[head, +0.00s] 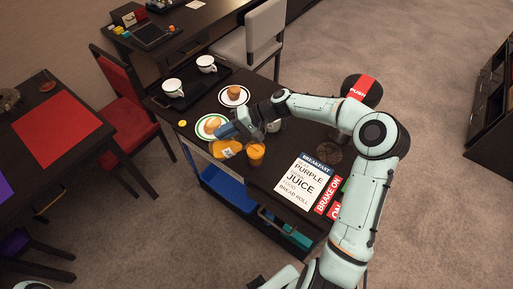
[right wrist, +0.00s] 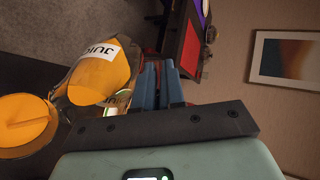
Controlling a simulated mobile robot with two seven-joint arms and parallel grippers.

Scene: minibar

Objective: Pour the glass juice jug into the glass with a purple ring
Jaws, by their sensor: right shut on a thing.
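The glass juice jug (head: 226,149) holds orange juice and bears a white label. It looks tilted over the cart top, beside a glass with orange juice in it (head: 255,152). My right gripper (head: 227,131) is shut on the jug. In the right wrist view the jug (right wrist: 100,75) shows next to my blue fingers (right wrist: 160,85), and the juice-filled glass (right wrist: 25,125) is at the left edge. I cannot make out a purple ring on this glass, nor a stream between jug and glass. My left gripper is not in view.
The dark cart carries a plate with a bread roll (head: 211,126), a plate with a muffin (head: 234,96), two white cups (head: 206,64) on a black tray, and a breakfast card (head: 304,180). A pale vessel (head: 273,125) stands partly hidden by my arm. A red chair (head: 122,112) is left.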

